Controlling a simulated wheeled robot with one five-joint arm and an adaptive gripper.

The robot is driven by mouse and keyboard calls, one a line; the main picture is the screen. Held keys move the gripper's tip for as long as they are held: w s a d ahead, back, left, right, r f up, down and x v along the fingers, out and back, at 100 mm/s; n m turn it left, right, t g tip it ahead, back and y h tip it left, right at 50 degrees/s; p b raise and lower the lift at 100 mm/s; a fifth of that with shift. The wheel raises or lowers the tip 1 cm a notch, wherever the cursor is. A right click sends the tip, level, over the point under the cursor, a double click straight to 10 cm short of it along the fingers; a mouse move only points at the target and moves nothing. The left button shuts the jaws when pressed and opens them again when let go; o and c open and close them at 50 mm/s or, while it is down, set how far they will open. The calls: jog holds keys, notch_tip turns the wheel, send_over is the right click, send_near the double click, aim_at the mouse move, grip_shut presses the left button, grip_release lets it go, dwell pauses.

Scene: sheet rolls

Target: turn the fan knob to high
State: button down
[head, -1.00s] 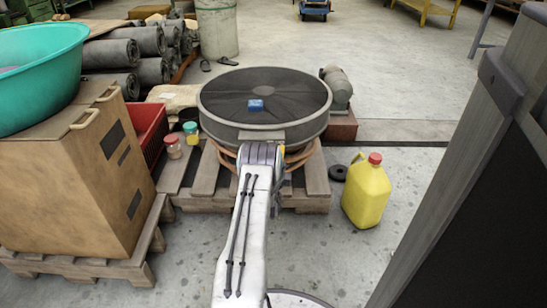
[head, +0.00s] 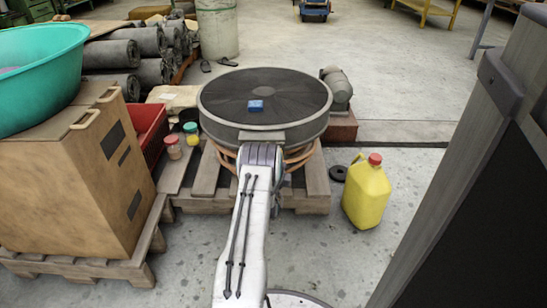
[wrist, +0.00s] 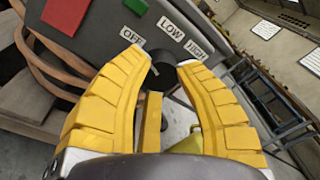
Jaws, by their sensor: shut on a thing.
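The fan (head: 228,105) is a big round drum with a dark grille, lying flat on a pallet. In the wrist view its grey control panel (wrist: 90,50) carries the labels OFF (wrist: 131,36), LOW (wrist: 170,28) and HIGH (wrist: 195,49). The dark fan knob (wrist: 161,66) sits just below these labels. My gripper (wrist: 163,62) has its two yellow fingers on either side of the knob, shut on it. The fingers partly cover the knob, and I cannot tell which label it points to. In the head view my arm hides the knob and the fingers.
A yellow jug (head: 367,194) with a red cap stands on the floor to the right. A wooden cabinet (head: 70,205) stands at left. A blue object (head: 256,105) lies on the grille.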

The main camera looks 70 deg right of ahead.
jog(key=shift+s, duration=0.1)
jog(key=shift+m+y, duration=0.3)
jog(key=shift+m, duration=3.2)
jog(key=c, duration=0.8)
grip_release()
jog(key=shift+a, duration=0.1)
jog(key=shift+v, duration=5.85)
